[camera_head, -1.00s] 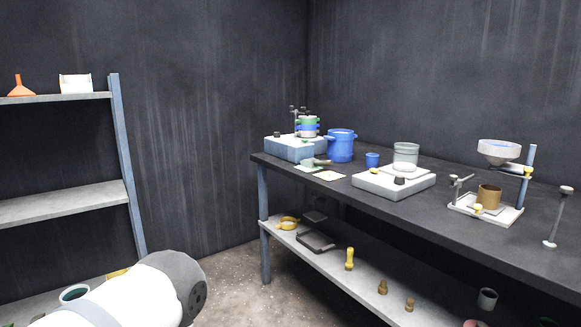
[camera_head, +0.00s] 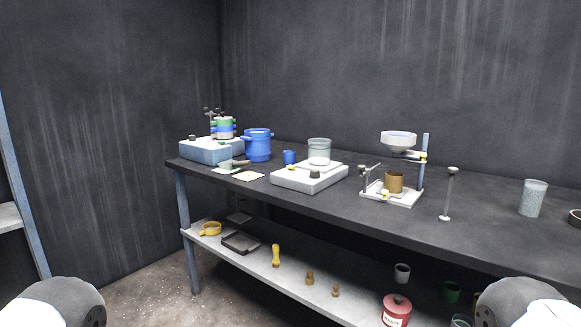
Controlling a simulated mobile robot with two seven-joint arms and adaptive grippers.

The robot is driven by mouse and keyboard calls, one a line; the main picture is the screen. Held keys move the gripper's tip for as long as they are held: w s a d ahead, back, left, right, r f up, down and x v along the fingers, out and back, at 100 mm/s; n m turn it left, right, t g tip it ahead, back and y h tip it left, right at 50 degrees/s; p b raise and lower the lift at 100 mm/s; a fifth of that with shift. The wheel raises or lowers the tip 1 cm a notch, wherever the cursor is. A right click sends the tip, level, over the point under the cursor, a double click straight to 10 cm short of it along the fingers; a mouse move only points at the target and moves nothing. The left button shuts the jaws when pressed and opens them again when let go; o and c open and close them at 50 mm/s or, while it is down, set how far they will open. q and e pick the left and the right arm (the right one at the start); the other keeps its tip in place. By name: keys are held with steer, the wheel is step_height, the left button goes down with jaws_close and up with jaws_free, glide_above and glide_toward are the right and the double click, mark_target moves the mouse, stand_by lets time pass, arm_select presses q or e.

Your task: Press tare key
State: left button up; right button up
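A flat white scale-like unit (camera_head: 291,181) sits on the dark bench near the middle of the view. A clear beaker (camera_head: 319,149) stands at its back. A small dark knob or key (camera_head: 315,174) is at its front; I cannot tell whether it is the tare key, and no label is readable. Only rounded white and grey links of my arms show at the lower left and lower right corners. Both grippers are out of view, and nothing of mine touches the unit.
The bench (camera_head: 300,203) also holds a blue-grey sieve shaker (camera_head: 205,151), a blue pot (camera_head: 257,146), a blue cup (camera_head: 289,157), a funnel stand (camera_head: 424,170) and a glass (camera_head: 532,198). A lower shelf (camera_head: 255,268) carries several items. Open floor lies at the left.

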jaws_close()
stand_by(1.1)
